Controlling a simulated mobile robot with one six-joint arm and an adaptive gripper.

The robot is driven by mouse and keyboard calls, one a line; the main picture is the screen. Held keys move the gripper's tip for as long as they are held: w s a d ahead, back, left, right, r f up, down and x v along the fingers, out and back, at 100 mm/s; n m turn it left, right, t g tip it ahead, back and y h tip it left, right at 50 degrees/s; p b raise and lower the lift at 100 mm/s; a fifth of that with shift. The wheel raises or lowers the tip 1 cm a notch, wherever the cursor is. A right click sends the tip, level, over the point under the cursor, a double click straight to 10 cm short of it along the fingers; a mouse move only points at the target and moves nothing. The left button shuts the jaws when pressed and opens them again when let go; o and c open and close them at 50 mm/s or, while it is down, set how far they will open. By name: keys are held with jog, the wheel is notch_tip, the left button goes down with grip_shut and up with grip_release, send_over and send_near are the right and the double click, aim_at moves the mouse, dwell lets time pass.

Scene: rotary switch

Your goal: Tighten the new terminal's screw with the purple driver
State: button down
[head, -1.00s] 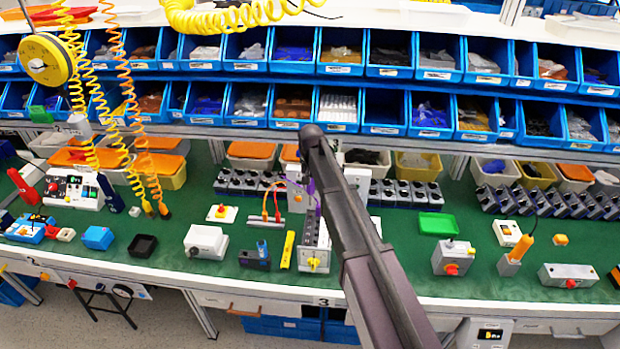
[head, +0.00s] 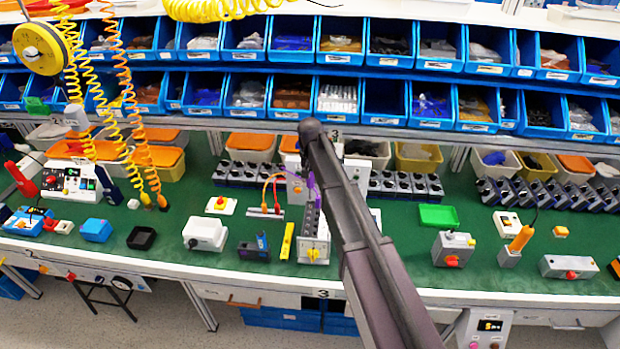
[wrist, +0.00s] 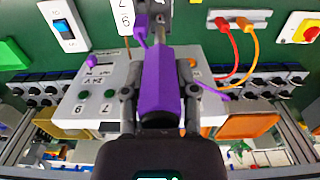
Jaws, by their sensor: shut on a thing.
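The purple driver (wrist: 160,75) stands in my gripper (wrist: 160,96), whose two grey fingers close on its handle from both sides. In the wrist view its front end points towards a grey part (wrist: 183,30) at the top, where its tip and any screw cannot be made out. In the head view a bit of purple driver (head: 314,185) shows beside my dark arm. Below it stands the grey rotary switch (head: 315,250) with a yellow knob and a row of dark terminals on top. I cannot tell which terminal is new, or whether the tip touches it.
A grey control box (wrist: 95,90) with numbered labels and buttons lies behind the driver in the wrist view. A yellow bar (head: 287,241) and a white box (head: 205,235) stand left of the switch on the green bench.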

aim_at(310, 185)
jog(key=shift+f+b, duration=1.25)
jog(key=shift+f, duration=0.35)
jog(key=n, duration=0.3)
jog(key=shift+n, duration=0.3)
jog(key=n, duration=0.4)
jog(key=shift+n, duration=0.5)
